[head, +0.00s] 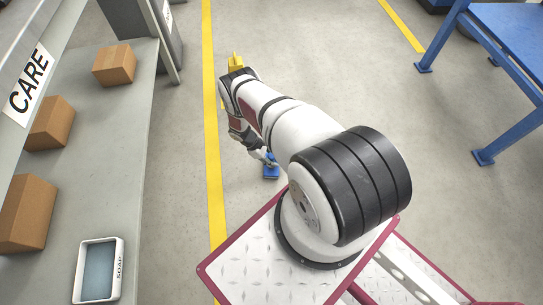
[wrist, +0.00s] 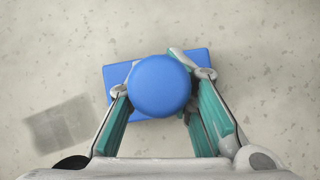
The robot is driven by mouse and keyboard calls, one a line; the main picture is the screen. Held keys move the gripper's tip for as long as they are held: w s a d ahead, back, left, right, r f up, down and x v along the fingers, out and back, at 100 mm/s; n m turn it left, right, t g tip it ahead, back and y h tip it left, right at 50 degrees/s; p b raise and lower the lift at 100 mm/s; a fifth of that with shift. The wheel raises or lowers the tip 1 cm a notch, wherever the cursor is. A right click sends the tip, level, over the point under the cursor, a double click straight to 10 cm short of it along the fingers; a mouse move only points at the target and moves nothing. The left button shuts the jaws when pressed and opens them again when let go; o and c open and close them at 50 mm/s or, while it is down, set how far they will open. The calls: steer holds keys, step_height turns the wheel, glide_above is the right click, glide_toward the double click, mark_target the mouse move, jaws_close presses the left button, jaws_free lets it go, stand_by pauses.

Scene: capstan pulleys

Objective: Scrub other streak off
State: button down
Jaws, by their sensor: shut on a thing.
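A blue scrubber with a round knob (wrist: 160,86) on a flat rectangular base (wrist: 200,57) sits at the middle of the wrist view. My gripper (wrist: 163,82) has its fingers on either side of the knob and is shut on it. In the head view the blue scrubber (head: 271,173) is low over or on the floor, just beyond my base, with my gripper (head: 264,158) at it. Whether the base touches the floor is hard to tell. A grey smudged streak (wrist: 60,125) lies on the floor, left of the scrubber and apart from it in the wrist view.
A grey bench (head: 130,150) on the left holds cardboard boxes (head: 115,65) and a white tray marked SOAP (head: 97,270). A yellow floor line (head: 211,130) runs beside my arm. A blue table (head: 510,45) stands at upper right. The floor between is clear.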

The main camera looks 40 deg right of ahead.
mark_target(273, 171)
steer(key=shift+s+a+p, duration=0.4)
steer(key=shift+s+a, duration=0.1)
steer(key=shift+s, duration=0.25)
steer(key=shift+s+a+p, duration=0.35)
steer(key=shift+s+a, duration=0.15)
steer(key=shift+s, duration=0.2)
steer(key=shift+s+a+p, duration=0.45)
steer(key=shift+s+a, duration=0.5)
steer(key=shift+s, duration=0.45)
steer(key=shift+s+a+p, duration=0.45)
steer(key=shift+s+a, duration=0.45)
steer(key=shift+s, duration=0.5)
steer(key=shift+s+a+p, duration=0.45)
steer(key=shift+s+a, duration=0.5)
steer(key=shift+s, duration=0.45)
